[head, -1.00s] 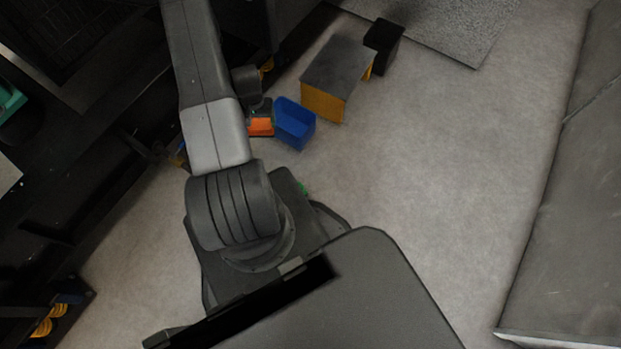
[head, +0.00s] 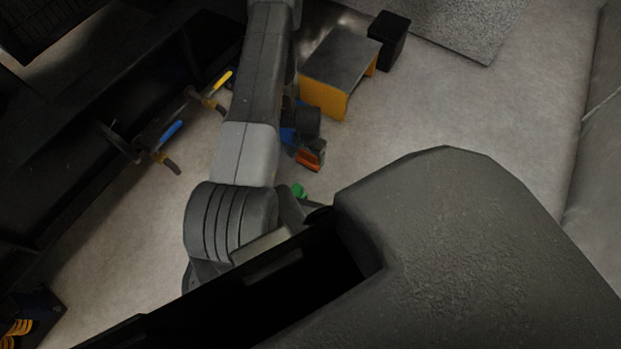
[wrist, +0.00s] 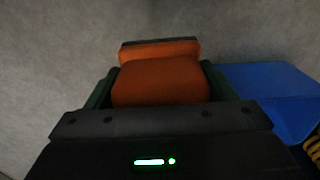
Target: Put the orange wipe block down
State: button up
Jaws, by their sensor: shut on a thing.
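The orange wipe block (wrist: 160,80) is held between the two dark green fingers of my gripper (wrist: 158,88) in the wrist view. It has a dark strip along its far edge. In the head view the orange block (head: 308,159) shows at the end of my gripper (head: 312,150), partly covered by it. Grey floor lies around the block in the wrist view. I cannot tell whether the block touches the floor.
A blue bin (wrist: 270,95) stands just right of my gripper in the wrist view; my arm mostly hides it in the head view (head: 288,134). A yellow-sided step (head: 325,98) and a black box (head: 388,40) stand beyond. Valve handles (head: 172,132) stick out at left. Floor at right is clear.

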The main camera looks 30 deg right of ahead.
aim_at(310, 165)
notch_tip(310, 165, down, 10)
jog(key=b, duration=0.3)
jog(key=shift+f, duration=0.1)
jog(key=shift+s, duration=0.1)
jog(key=shift+f+b, duration=0.15)
jog(key=shift+b, duration=0.2)
jog(key=o, duration=1)
jog(key=shift+o, duration=0.2)
notch_tip(310, 165, up, 12)
jog(key=p, duration=0.4)
notch_tip(310, 165, down, 12)
jog(key=b, duration=0.4)
jog(key=shift+f, duration=0.15)
jog(key=shift+r+p, duration=0.65)
jog(key=shift+r, duration=1)
